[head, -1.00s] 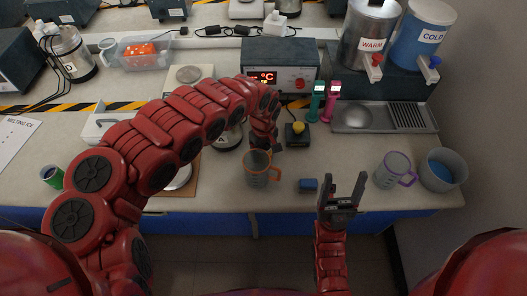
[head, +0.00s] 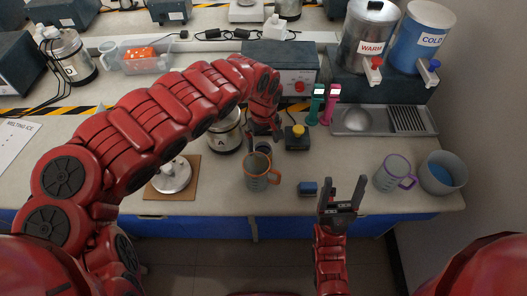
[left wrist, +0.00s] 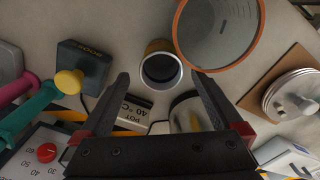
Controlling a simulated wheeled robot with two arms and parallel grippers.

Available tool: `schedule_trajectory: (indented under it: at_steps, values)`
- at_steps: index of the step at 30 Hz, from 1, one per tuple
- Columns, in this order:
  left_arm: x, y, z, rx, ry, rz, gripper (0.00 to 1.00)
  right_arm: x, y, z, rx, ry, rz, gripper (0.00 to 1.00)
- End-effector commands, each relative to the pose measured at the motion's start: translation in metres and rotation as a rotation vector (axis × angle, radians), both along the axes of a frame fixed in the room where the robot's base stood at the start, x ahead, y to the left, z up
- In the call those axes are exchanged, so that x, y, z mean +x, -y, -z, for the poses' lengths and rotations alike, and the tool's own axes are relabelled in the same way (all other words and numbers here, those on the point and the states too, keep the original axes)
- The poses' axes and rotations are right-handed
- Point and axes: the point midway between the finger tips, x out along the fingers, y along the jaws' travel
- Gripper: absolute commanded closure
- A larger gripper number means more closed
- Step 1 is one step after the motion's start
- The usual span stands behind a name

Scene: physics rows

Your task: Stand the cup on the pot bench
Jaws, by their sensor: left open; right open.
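A clear mug with an orange rim and handle (head: 256,172) stands upright near the bench's front edge; in the left wrist view its open top (left wrist: 222,30) is beyond the fingertips. A similar purple-handled mug (head: 387,177) stands at the right. A small round container with a dark opening (left wrist: 161,70) is just behind the orange mug, beyond my left fingertips. My left gripper (head: 264,136) is open and empty behind the orange mug. A label reading POT 40 °C (left wrist: 130,112) shows between its fingers. My right gripper (head: 341,193) is open and empty at the front edge.
A metal pot (head: 222,136) and a brown board (head: 152,190) bearing a silver disc-shaped object lie left. A yellow-knobbed black box (head: 297,140), a blue block (head: 307,189) and a grey bowl (head: 441,178) stand nearby. WARM and COLD tanks are at back right.

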Motion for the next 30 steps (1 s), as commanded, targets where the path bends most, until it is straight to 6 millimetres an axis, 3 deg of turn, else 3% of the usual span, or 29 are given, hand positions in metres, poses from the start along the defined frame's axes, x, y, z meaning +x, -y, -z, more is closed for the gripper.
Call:
schedule_trajectory:
  at_steps: [3,7,30]
  values:
    - [0.0,-0.001,-0.032,0.002,-0.001,-0.001,0.0,0.0,0.0,-0.013,0.0,0.0,0.0,0.32]
    - [-0.001,-0.001,-0.045,0.001,-0.004,-0.001,0.0,0.0,0.0,-0.028,0.0,0.001,0.0,0.32]
    - [-0.001,0.0,-0.048,0.001,-0.003,0.0,0.0,0.0,0.0,-0.032,0.0,0.0,0.0,0.32]
